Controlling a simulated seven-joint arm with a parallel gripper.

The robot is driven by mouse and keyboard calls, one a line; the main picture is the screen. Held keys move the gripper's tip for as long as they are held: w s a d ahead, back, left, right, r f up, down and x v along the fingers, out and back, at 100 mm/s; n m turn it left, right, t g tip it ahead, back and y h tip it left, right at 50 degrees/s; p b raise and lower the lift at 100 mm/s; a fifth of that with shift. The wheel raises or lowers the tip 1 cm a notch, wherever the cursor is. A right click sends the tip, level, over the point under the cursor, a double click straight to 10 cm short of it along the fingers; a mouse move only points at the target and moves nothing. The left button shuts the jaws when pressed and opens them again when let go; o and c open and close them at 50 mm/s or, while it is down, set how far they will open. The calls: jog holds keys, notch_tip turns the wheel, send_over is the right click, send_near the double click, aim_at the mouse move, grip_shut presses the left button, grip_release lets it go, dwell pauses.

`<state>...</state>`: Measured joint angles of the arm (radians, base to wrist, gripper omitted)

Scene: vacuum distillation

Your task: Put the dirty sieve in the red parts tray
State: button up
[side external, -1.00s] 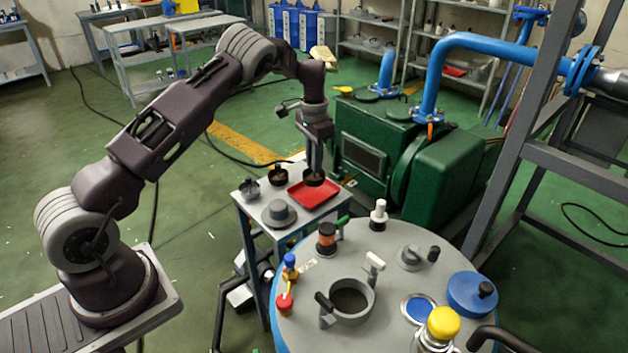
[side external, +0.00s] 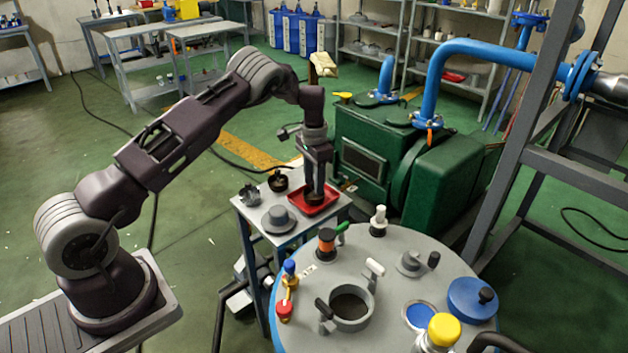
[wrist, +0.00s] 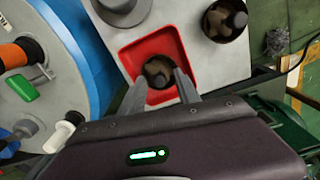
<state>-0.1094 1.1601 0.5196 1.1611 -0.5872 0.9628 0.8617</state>
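The dirty sieve (side external: 315,196) is a small dark round cup with brown residue. It sits inside the red parts tray (side external: 330,206) on the small grey table. My gripper (side external: 315,183) points straight down over the tray. The fingers partly hide the sieve in the side view.
A dark cup (side external: 278,181) and a grey toothed part (side external: 250,194) stand behind and left of the tray. A grey round part (side external: 279,218) stands left of it. The round vessel lid (side external: 390,270) with fittings is in front, and a green pump (side external: 375,140) stands behind right.

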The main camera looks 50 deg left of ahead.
notch_tip(320, 180, up, 12)
jog(key=s+d+r+n+t, duration=0.1)
jog(key=s+d+r, duration=0.3)
jog(key=s+r, duration=0.15)
jog(key=s+d+r+t+h, duration=0.1)
jog(key=s+d+r, duration=0.25)
jog(key=r, duration=0.35)
jog(key=s+d+r+n+t, duration=0.1)
jog(key=s+d+r, duration=0.2)
jog(key=s+r, duration=0.25)
jog(key=s+d+f+t, duration=0.1)
jog(key=s+d, duration=0.3)
jog(key=s, duration=0.7)
jog(key=s+d+t+y, duration=0.1)
jog(key=s+d, duration=0.3)
jog(key=s, duration=0.7)
jog(key=shift+s+f+t, duration=0.3)
jog(key=shift+f, duration=0.05)
